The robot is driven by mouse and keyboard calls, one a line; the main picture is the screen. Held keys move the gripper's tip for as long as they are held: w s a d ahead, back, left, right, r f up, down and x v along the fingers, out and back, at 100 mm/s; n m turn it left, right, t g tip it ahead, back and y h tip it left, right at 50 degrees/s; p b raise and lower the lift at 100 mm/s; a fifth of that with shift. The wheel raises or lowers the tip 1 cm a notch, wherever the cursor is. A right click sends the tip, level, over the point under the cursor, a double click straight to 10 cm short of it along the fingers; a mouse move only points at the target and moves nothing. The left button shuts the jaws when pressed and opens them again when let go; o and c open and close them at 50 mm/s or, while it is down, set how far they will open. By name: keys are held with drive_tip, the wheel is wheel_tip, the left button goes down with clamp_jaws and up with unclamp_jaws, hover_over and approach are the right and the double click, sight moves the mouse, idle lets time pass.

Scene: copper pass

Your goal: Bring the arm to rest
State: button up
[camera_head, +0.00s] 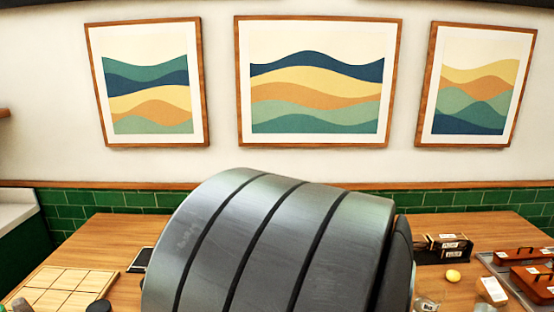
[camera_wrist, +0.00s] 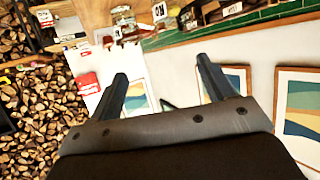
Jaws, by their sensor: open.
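My gripper (camera_wrist: 160,82) shows in the wrist view with its two dark fingers spread apart and nothing between them. It points out into the room, toward a wall with framed pictures and a green-tiled ledge, and touches nothing that I can see. In the head view a large grey ribbed part of my own arm fills the lower middle. It hides the centre of the wooden counter (camera_head: 100,240), and the gripper itself does not show there.
On the counter, a wooden grid board (camera_head: 62,290) lies at left. A yellow round item (camera_head: 452,276), dark boxes (camera_head: 443,247) and a tray with reddish-brown lidded boxes (camera_head: 530,280) are at right. Stacked firewood (camera_wrist: 40,120) shows at left in the wrist view.

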drive_tip(key=w+a+r+n+t+y, duration=0.1)
drive_tip(key=w+a+n+t+y, duration=0.2)
drive_tip(key=w+a, duration=0.3)
drive_tip(key=a+n, duration=0.1)
drive_tip(key=a, duration=0.4)
drive_tip(key=shift+t, duration=0.3)
drive_tip(key=shift+r, duration=0.1)
